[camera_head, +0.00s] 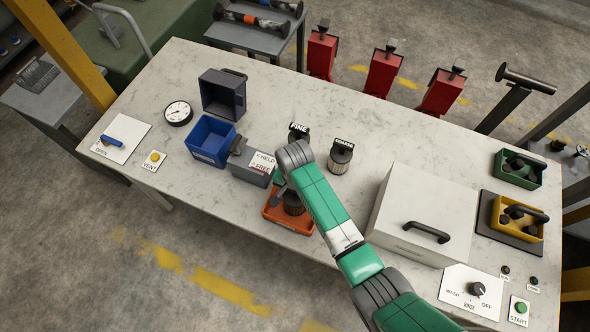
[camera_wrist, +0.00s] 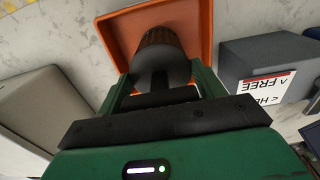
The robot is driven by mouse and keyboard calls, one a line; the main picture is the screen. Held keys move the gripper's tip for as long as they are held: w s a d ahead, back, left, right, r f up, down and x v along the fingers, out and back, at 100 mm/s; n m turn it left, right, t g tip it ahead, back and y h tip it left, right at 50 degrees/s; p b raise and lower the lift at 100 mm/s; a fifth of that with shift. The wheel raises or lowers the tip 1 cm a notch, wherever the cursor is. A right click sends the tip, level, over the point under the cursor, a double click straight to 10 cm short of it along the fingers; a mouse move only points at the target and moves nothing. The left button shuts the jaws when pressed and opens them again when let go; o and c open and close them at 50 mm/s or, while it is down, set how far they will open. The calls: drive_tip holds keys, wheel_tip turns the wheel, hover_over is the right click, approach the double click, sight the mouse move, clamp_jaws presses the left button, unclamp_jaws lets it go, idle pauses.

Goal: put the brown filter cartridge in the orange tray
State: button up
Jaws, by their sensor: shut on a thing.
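The brown filter cartridge (camera_wrist: 158,42) is a ribbed cylinder with a dark end, held between the fingers of my gripper (camera_wrist: 161,76). The orange tray (camera_wrist: 206,22) lies beyond it in the wrist view, its walls around the cartridge in the picture. In the head view the cartridge (camera_head: 293,205) shows over the tray's inside, and the tray (camera_head: 305,229) sits near the table's front edge. My arm covers part of both and most of the gripper. I cannot tell whether the cartridge touches the tray floor.
A grey box (camera_head: 250,174) with a HELD/FREE label stands left of the tray, beside a blue bin (camera_head: 207,143). A labelled canister (camera_head: 341,157) stands behind my arm; another label reads FINE (camera_head: 299,128). A large white box (camera_head: 420,205) with a handle is to the right.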

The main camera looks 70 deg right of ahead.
drive_tip(key=shift+f+b, duration=0.3)
drive_tip(key=shift+f, duration=0.2)
drive_tip(key=o, duration=1.6)
drive_tip(key=shift+c, duration=0.2)
wheel_tip(320, 180, up, 8)
drive_tip(key=shift+f+p, duration=0.1)
drive_tip(key=shift+p, duration=0.4)
